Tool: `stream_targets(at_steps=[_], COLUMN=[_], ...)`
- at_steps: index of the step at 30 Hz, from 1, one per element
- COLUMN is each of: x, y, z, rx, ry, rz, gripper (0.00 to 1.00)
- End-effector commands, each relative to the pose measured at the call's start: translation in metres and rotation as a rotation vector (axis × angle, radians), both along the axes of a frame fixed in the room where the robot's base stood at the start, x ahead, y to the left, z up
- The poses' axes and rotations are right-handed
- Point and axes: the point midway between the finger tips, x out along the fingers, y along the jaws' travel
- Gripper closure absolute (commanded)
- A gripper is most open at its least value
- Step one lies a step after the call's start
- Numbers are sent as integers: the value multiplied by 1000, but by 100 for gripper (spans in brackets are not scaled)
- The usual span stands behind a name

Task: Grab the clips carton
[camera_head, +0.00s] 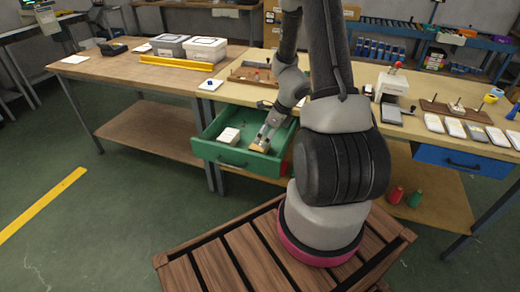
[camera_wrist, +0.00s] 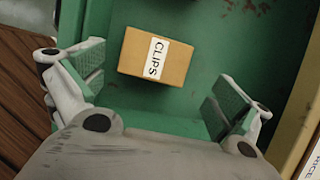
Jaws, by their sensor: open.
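The clips carton (camera_wrist: 165,58) is a small tan-brown box with a white label reading CLIPS. It lies inside the open green drawer (camera_head: 213,152), and in the head view the carton (camera_head: 260,147) shows at the gripper's tip. My gripper (camera_wrist: 150,95) is open, with its two fingers spread wide to the left and right. In the wrist view the carton sits ahead of the fingertips, between their lines and closer to the left finger. No contact with the carton shows.
A white box (camera_head: 229,136) lies in the same drawer, left of my gripper. The drawer walls stand close around. The workbench (camera_head: 225,92) above holds a wooden tray (camera_head: 243,75). A blue drawer (camera_head: 462,160) is at the right.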

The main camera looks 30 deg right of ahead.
Motion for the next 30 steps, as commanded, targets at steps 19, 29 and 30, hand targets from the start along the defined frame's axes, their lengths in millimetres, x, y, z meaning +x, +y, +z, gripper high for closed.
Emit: stream_targets(at_steps=[19,29,30], x=[16,16,16], y=[20,20,20], z=[-54,-54,-54], rx=[-1,0,0], ry=[-1,0,0], rz=[5,5,5], gripper=[0,48,48])
